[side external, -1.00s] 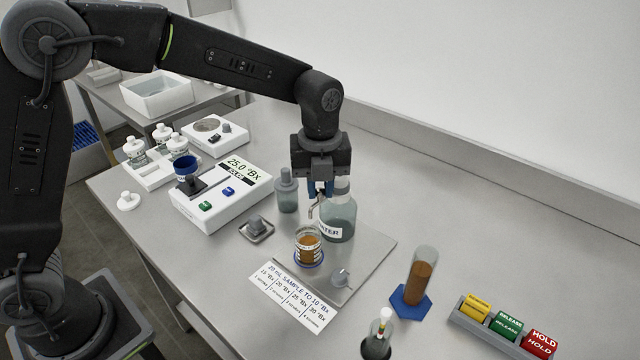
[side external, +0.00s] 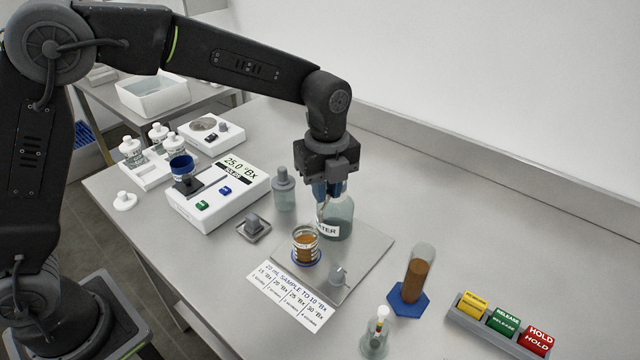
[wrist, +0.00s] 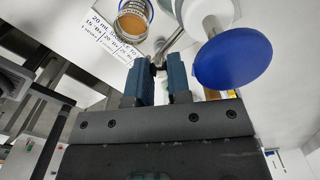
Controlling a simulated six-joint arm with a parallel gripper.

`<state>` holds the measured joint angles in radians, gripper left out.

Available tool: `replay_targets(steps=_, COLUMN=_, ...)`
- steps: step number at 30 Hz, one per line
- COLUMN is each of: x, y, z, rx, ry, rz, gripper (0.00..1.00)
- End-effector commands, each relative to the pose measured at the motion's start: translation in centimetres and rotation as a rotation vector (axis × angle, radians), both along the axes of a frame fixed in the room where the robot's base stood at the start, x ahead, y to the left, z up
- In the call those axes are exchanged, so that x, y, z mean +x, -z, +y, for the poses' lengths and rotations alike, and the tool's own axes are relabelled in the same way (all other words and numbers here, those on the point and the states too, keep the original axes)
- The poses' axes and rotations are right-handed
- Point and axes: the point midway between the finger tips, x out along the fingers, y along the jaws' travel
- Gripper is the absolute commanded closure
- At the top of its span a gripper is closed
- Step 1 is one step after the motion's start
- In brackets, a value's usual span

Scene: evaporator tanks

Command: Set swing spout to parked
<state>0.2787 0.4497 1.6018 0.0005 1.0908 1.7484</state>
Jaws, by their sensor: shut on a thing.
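The swing spout (side external: 320,211) is a thin metal tube beside the WATER bottle (side external: 338,218), partly hidden by my fingers. In the wrist view the spout (wrist: 174,46) runs diagonally to my fingertips. My gripper (side external: 325,196) is shut on the spout, in front of the bottle. Its blue fingers also show in the wrist view (wrist: 158,66), with a small gap between them. A glass beaker of amber liquid (side external: 306,247) stands left of and below the spout, apart from it. The bottle's upper part is mostly hidden behind my gripper.
A grey dropper bottle (side external: 284,190) stands close to the left of my gripper. The white meter (side external: 218,196) is farther left. A cylinder of brown liquid (side external: 418,275) stands at right, near the coloured blocks (side external: 506,321). The bench behind right is clear.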

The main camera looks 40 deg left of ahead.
Motion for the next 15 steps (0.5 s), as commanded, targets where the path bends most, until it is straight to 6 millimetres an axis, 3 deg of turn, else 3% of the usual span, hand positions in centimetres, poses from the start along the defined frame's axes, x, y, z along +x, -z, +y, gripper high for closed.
replay_targets(steps=15, x=1.6, y=-0.1, z=-2.5, rx=-0.002, ry=-0.490, rz=-0.001, gripper=1.00)
